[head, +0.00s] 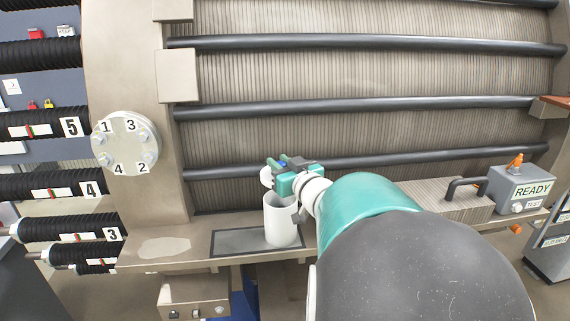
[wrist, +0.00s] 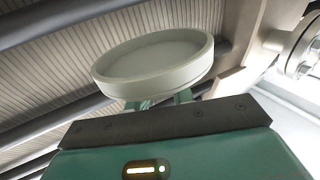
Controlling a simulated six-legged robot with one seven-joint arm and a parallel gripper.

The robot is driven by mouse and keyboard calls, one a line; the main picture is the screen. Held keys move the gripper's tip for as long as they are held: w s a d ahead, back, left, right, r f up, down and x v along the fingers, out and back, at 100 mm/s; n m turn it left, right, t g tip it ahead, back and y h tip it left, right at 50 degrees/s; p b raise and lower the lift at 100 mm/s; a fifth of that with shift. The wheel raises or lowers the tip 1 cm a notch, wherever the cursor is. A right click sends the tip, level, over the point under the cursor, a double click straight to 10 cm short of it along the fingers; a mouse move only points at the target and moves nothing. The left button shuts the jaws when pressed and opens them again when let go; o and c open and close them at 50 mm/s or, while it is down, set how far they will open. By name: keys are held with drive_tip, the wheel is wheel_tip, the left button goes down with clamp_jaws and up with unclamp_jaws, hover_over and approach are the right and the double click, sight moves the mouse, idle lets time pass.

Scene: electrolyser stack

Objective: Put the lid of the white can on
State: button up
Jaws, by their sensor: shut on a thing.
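The white can (head: 281,222) stands upright on a dark rectangular mat (head: 226,243) on the ledge, its top open. My gripper (head: 274,166) is above the can and is shut on the round white lid (head: 266,178). In the head view the lid shows nearly edge-on, tilted steeply, just above and left of the can's rim and apart from it. In the wrist view the lid (wrist: 155,62) fills the upper middle, with its raised rim and shallow inside showing. The greenish fingers (wrist: 165,100) hold it from below in that view; their tips are partly hidden behind it.
The ribbed stack wall with dark horizontal rods (head: 350,108) rises close behind the can. A numbered round flange (head: 125,143) is at the left. The ledge left of the mat (head: 165,247) is clear.

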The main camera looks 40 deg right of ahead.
drive_tip(key=shift+s+a+r, duration=0.1)
drive_tip(key=shift+a, duration=0.15)
drive_tip(key=shift+d, duration=0.15)
drive_tip(key=shift+f, duration=2.55)
drive_tip(key=shift+f+h, duration=0.3)
drive_tip(key=shift+f, duration=0.8)
drive_tip(key=o, duration=1)
drive_tip(key=shift+o, duration=0.2)
